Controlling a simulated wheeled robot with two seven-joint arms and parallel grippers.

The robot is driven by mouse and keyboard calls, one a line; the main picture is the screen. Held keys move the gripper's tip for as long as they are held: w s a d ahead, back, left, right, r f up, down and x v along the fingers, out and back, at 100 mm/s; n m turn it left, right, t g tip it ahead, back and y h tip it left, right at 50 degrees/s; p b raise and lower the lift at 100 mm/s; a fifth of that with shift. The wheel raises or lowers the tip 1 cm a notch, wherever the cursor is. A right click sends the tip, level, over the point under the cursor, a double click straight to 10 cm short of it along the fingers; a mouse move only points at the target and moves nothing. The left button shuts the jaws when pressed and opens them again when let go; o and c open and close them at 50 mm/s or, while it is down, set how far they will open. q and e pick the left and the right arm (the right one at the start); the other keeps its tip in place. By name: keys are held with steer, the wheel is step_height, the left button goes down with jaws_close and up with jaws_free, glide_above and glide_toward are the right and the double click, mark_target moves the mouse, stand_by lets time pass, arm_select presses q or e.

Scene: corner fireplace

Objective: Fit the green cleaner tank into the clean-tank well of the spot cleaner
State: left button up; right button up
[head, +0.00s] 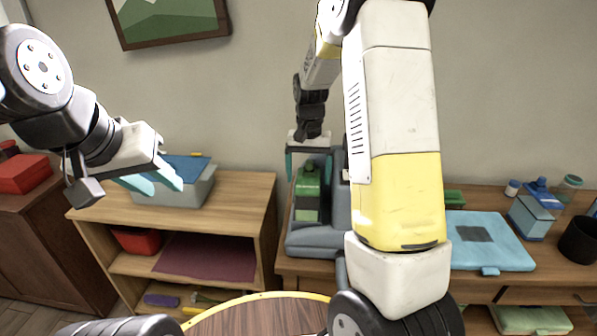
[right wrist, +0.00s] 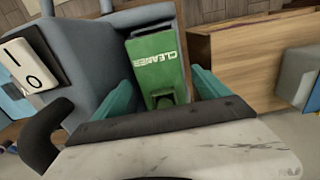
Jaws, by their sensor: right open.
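The green cleaner tank (head: 308,196) sits upright at the grey-blue spot cleaner (head: 318,243). In the right wrist view the tank (right wrist: 156,62) shows its "CLEANER" lettering, with the grey body of the spot cleaner (right wrist: 88,40) beside and around it. It looks to be in the well, but I cannot tell whether it is fully seated. My right gripper (head: 308,176) is open, pointing down, with one teal finger on each side of the tank's top and gaps showing. My left gripper (head: 152,182) is open and empty, far left of the spot cleaner.
A grey bin (head: 185,190) with a blue item stands on the left shelf, under my left gripper. To the right on the bench are a light-blue case (head: 490,245), a blue container (head: 530,219) and a black cup (head: 580,240). A round wooden table (head: 260,318) is in front.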

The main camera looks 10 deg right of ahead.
step_height(320, 180, up, 9)
steer(key=s+a+r+n+t+y, duration=0.1)
steer(key=s+r+n+t, duration=0.1)
steer(key=s, duration=1)
steer(key=s+a+r+n+t+y, duration=0.1)
steer(key=s+r+t, duration=0.3)
steer(key=s+r, duration=0.3)
steer(key=s, duration=0.5)
steer(key=shift+s+n, duration=0.15)
steer(key=shift+n, duration=0.25)
